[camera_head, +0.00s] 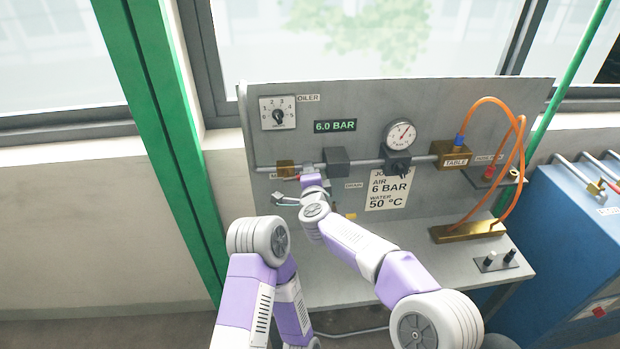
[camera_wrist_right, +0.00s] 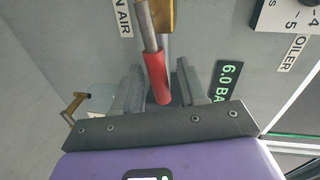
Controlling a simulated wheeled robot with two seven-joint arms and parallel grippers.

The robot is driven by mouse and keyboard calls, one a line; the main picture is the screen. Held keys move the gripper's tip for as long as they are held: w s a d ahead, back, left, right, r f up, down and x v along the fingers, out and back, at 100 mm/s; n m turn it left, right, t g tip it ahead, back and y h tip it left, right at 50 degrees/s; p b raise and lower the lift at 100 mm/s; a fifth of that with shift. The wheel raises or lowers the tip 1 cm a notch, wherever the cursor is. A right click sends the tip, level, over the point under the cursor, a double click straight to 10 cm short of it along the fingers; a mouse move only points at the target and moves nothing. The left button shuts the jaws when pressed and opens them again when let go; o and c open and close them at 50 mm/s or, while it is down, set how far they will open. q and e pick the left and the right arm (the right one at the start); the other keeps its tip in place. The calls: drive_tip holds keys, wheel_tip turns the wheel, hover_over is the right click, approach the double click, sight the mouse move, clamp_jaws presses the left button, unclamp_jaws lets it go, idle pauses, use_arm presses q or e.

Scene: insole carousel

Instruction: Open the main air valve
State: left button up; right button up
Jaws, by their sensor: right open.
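The main air valve (camera_head: 286,168) is a brass body on the grey pipe at the left of the panel. Its lever has a red grip (camera_wrist_right: 156,78), which in the right wrist view lies between the two fingers of my right gripper (camera_wrist_right: 159,68). Those fingers are open, with a gap visible on each side of the red grip. In the head view my right gripper (camera_head: 307,172) is close to the panel, just right of and below the valve, and covers part of the valve label. My left arm shows at the lower left, but its gripper is not in view.
A dark block (camera_head: 336,160), a pressure gauge (camera_head: 400,134) and a brass table block (camera_head: 452,154) sit along the pipe to the right. The oiler dial (camera_head: 278,112) is above the valve. Orange hoses (camera_head: 522,160) loop at the right. A blue cabinet (camera_head: 570,240) stands beyond.

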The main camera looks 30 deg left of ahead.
drive_tip(key=b+v, duration=0.1)
drive_tip(key=v, duration=0.6)
drive_tip(key=shift+s, duration=0.2)
drive_tip(key=shift+d, duration=0.15)
